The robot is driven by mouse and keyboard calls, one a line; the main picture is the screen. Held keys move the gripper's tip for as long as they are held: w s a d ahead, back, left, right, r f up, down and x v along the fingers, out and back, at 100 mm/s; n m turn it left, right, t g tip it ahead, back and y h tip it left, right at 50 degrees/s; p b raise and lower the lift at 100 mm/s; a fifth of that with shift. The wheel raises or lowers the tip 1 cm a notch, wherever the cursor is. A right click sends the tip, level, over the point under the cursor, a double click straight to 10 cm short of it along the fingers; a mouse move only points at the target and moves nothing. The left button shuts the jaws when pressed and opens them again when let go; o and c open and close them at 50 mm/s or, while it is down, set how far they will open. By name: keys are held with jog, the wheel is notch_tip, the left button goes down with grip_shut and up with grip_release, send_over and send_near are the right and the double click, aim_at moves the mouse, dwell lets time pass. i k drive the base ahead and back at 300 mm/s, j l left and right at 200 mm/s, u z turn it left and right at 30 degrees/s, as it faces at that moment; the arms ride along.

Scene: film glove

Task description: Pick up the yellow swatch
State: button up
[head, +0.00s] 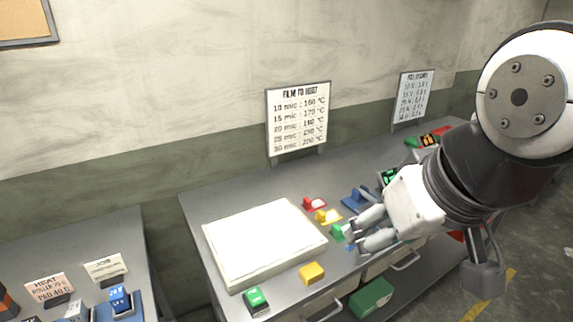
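A small yellow block (312,272) lies on the grey bench near its front edge, beside the front right corner of a white slab. A second yellow piece (327,216) lies farther back, between a red piece (313,203) and a green piece (338,231). I cannot tell which yellow thing is the swatch. My gripper (357,236) reaches in from the right with its two grey fingers apart and nothing visible between them. Its fingertips are near the green piece, right of both yellow things. The fingers hide part of the bench there.
The white slab (262,242) covers much of the bench's left part. A green-topped block (256,300) sits at the front edge. A blue fixture (358,199) stands behind my fingers. A green box (371,298) is below the bench front. A gap separates the left table (75,241).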

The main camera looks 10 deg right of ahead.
aim_at(324, 220)
jog(key=z, duration=0.25)
jog(key=i+l+u, duration=0.25)
jog(key=i+l, duration=0.15)
jog(key=i+l+u, duration=0.25)
jog(key=l, duration=0.25)
jog(key=i, duration=0.1)
